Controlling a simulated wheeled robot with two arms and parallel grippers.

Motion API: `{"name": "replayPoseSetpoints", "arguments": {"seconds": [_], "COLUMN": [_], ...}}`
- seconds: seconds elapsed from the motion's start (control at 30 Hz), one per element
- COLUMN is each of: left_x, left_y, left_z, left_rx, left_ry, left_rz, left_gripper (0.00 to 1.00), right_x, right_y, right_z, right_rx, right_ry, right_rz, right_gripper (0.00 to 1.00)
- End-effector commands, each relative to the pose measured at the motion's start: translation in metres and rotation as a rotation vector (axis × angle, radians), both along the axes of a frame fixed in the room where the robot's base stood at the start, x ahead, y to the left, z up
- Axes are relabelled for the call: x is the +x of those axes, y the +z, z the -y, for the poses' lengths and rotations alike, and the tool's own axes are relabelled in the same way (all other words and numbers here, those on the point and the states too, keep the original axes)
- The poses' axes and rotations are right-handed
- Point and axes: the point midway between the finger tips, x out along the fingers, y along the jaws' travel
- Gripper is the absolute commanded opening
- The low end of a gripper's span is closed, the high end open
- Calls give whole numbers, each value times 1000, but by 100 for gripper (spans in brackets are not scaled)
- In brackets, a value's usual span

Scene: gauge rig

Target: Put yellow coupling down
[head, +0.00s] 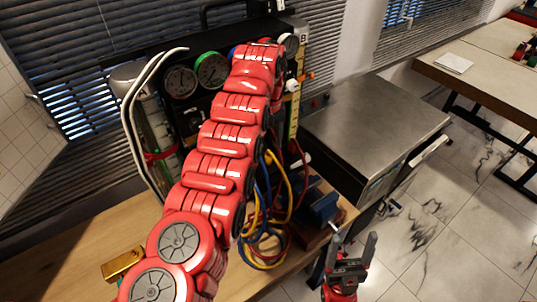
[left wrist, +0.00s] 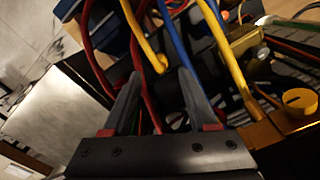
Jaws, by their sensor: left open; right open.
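A yellow hose (head: 288,180) hangs in front of the gauge rig among red and blue hoses. Its end, apparently the yellow coupling (head: 269,157), shows just right of my left arm. In the left wrist view a yellow hose end (left wrist: 158,64) lies near the tips of my left gripper (left wrist: 161,80). The fingers are apart, with red and blue hoses close around them. I cannot tell whether they touch the coupling. My left arm hides its gripper in the head view. My right gripper (head: 350,255) is open and empty at the lower right, beyond the bench edge.
The rig carries dark gauges (head: 180,82) and a green-rimmed gauge (head: 212,70). A blue vise (head: 322,207) stands on the wooden bench (head: 60,262). A brass block (head: 122,264) lies at its left. A metal-topped cabinet (head: 375,122) stands right of the rig.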

Motion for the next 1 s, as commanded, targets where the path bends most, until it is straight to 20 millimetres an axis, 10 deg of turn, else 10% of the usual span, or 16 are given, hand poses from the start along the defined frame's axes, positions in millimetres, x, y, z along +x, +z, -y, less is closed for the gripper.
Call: {"name": "replayPoseSetpoints", "arguments": {"seconds": [0.3, 1.0], "left_x": [-1, -1], "left_y": [51, 55], "left_z": [-1, -1], "left_rx": [3, 2], "left_ry": [2, 1], "left_rz": [-3, -2], "left_gripper": [59, 59], "right_x": [0, 0], "right_y": [28, 33], "right_z": [0, 0], "right_rx": [0, 0], "right_ry": [0, 0], "right_rz": [0, 0], "right_gripper": [72, 72]}}
